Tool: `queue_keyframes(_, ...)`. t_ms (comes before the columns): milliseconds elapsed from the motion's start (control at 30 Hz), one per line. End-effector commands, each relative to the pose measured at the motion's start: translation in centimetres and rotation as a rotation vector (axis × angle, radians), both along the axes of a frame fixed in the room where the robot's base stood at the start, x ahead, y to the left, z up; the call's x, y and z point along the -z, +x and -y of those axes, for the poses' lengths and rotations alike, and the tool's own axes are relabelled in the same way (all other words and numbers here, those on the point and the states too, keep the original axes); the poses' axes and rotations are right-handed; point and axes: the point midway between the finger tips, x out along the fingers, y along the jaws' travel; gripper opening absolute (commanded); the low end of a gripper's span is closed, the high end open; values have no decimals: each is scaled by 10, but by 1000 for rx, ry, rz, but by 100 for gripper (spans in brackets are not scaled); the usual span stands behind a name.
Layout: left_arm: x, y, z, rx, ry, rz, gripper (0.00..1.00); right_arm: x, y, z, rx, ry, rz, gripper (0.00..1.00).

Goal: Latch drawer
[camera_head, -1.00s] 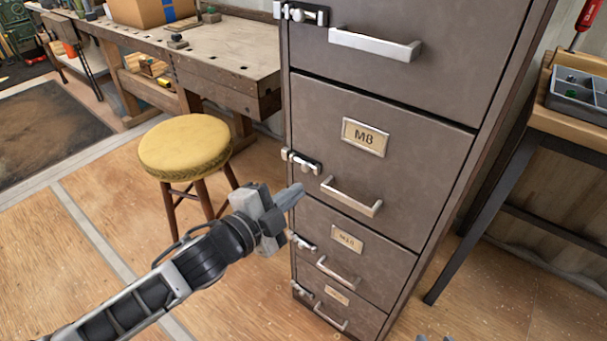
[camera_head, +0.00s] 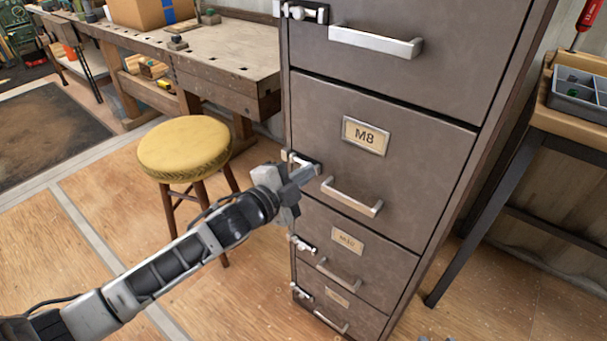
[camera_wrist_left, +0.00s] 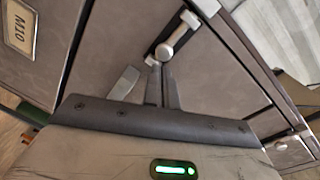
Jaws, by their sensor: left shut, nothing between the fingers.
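The grey cabinet's M8 drawer (camera_head: 400,185) has a label plate and a bar handle (camera_head: 352,197). It looks flush with the cabinet front. A silver latch (camera_head: 298,157) sits at its left edge, partly hidden by my gripper. My left gripper (camera_head: 311,173) is shut and empty, its fingertips at or just in front of this latch. In the left wrist view the shut fingers (camera_wrist_left: 161,85) point at a latch with a round knob (camera_wrist_left: 180,35). They are very close to it; I cannot tell whether they touch.
The M10 drawer (camera_head: 365,248) and a lower drawer have similar latches and handles, as does the drawer above. A yellow stool (camera_head: 184,148) stands left of the cabinet, near a workbench (camera_head: 225,50). A side table with a grey parts tray (camera_head: 580,95) stands right.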

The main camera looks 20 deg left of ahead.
Motion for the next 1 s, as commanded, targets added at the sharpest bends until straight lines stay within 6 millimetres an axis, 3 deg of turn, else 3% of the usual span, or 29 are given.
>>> queue_keyframes(267, -1, 7, -20, -1, 1, -2, 0, -3, -2, 0, -2, -1, -16, 33)
queue_keyframes(500, 0, 7, -20, -2, 1, -1, 0, 4, -3, 0, -2, -3, -26, 33)
queue_keyframes(667, -6, 5, -13, 1, -2, -1, 0, -4, -2, 0, -1, -2, -23, 33)
queue_keyframes(867, -27, -8, 20, 12, -7, -1, 0, -27, 0, 1, 2, 4, -27, 33)
queue_keyframes(1000, -21, -42, 2, 10, 1, -5, 0, -11, -2, 2, 6, 1, -46, 33)
